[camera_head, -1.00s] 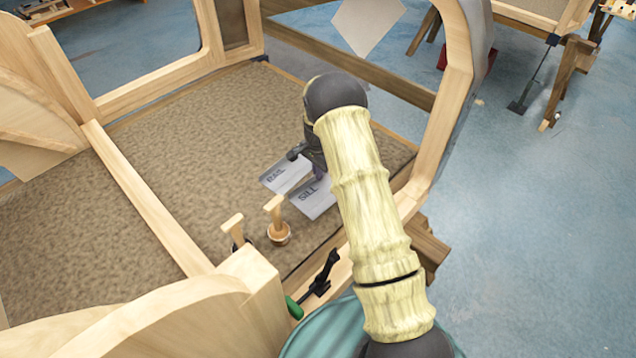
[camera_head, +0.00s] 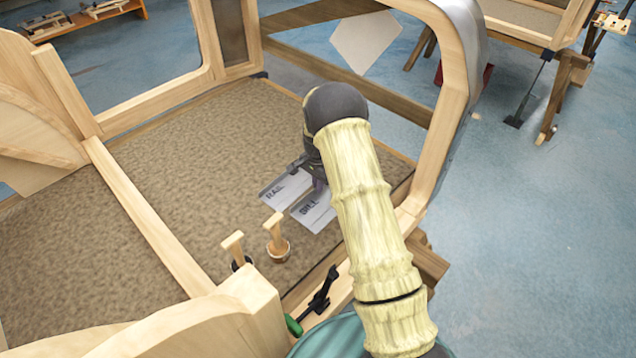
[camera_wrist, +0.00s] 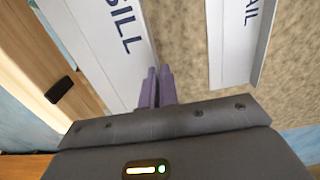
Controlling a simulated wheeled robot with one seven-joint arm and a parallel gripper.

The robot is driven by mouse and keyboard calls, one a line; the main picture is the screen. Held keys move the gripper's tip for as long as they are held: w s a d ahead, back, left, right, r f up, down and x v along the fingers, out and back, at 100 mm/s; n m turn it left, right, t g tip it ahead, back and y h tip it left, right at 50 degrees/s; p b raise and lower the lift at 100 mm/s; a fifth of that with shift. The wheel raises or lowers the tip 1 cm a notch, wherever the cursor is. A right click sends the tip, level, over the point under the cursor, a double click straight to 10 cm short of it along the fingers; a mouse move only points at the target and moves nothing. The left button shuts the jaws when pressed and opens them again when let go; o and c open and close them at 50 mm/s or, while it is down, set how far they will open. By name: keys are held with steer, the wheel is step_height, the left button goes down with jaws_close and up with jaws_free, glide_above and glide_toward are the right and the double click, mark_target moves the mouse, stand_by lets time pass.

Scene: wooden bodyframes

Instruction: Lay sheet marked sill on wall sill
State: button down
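The sheet marked SILL (camera_head: 318,212) is a pale flat piece lying on the brown floor panel; it also shows in the wrist view (camera_wrist: 95,35). My gripper (camera_wrist: 158,85) has its two purple fingers close together at the sheet's right edge in the wrist view, apparently pinching that edge. In the head view my gripper (camera_head: 318,182) is low over the sheet, partly hidden by my arm. A wooden beam (camera_head: 338,285) along the near side of the floor looks like the wall sill; part of it is behind my arm.
A sheet marked RAIL (camera_head: 282,192) lies beside the SILL sheet. Two wooden-handled tools (camera_head: 276,240) stand near the beam, and a black clamp with a green handle (camera_head: 318,303) is at it. A curved wooden post (camera_head: 450,100) rises at the right.

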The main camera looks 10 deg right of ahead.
steer(key=s+r+n+p, duration=1.1)
steer(key=s+r+p, duration=0.3)
steer(key=p, duration=0.8)
step_height(320, 180, up, 3)
steer(key=shift+f, duration=0.1)
steer(key=shift+s+a, duration=0.1)
